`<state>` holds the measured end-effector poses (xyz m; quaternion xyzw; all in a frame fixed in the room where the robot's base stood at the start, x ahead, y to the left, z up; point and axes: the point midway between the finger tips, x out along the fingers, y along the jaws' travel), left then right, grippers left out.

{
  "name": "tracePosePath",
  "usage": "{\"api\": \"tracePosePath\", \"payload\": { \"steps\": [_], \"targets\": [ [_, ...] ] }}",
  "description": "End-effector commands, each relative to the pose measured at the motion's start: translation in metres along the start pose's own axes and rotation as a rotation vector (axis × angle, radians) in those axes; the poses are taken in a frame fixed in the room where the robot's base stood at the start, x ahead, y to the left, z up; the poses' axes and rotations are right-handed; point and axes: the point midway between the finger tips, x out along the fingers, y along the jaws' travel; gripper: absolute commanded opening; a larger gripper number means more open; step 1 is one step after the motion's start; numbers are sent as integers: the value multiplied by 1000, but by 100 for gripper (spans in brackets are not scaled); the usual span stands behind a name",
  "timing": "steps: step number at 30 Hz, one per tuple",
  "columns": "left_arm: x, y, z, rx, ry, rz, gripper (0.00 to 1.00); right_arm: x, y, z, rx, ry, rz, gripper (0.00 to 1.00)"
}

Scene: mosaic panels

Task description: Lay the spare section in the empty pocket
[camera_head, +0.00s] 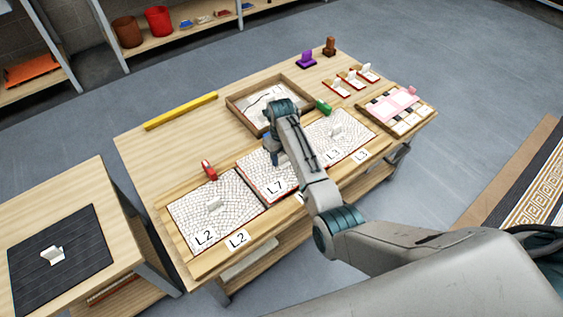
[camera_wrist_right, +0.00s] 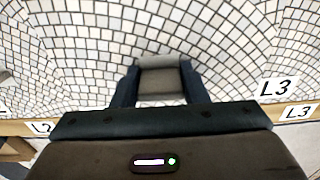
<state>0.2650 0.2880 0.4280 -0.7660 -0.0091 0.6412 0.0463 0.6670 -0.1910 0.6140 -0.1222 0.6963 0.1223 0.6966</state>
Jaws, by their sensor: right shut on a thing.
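The white mosaic section marked L7 (camera_head: 258,172) is over the middle place of the row, between the L2 panel (camera_head: 190,222) and the L3 panel (camera_head: 350,130). Its red lower edge shows, and I cannot tell whether it rests fully in the pocket or is a little above it. My right gripper (camera_head: 275,158) is over it, shut on its grip block, which shows as a grey block (camera_wrist_right: 160,80) between the fingers in the right wrist view. The pocket floor is hidden. My left gripper is in neither view.
A wooden tray (camera_head: 236,106) behind the row holds a panel with a dark crack line. A red clamp-like item (camera_head: 209,170) and a green one (camera_head: 323,106) stand near the row. A yellow bar (camera_head: 181,110) lies at the back left. The table's left part is clear.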

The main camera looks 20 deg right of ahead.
Motion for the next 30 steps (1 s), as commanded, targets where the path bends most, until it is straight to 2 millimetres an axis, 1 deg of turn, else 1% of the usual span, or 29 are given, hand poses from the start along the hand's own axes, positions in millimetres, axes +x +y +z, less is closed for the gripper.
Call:
{"api": "tracePosePath", "payload": {
  "steps": [4,6,9,12,13,16,26,28,30],
  "targets": [
    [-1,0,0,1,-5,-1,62,21,0,0,0,2,0,0],
    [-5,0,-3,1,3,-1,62,28,0,0,0,1,0,0],
    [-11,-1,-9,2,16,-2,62,31,0,0,0,-1,0,0],
    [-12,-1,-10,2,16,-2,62,32,0,-1,0,0,0,0],
    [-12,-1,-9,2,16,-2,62,33,0,-2,0,3,1,42],
    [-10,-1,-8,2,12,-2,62,34,0,-2,-1,4,1,61],
    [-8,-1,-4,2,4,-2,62,32,2,-2,-1,6,4,62],
    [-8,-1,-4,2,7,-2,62,26,2,-2,-1,5,3,62],
    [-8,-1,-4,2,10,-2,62,15,1,-1,-1,2,2,62]
  ]
}}
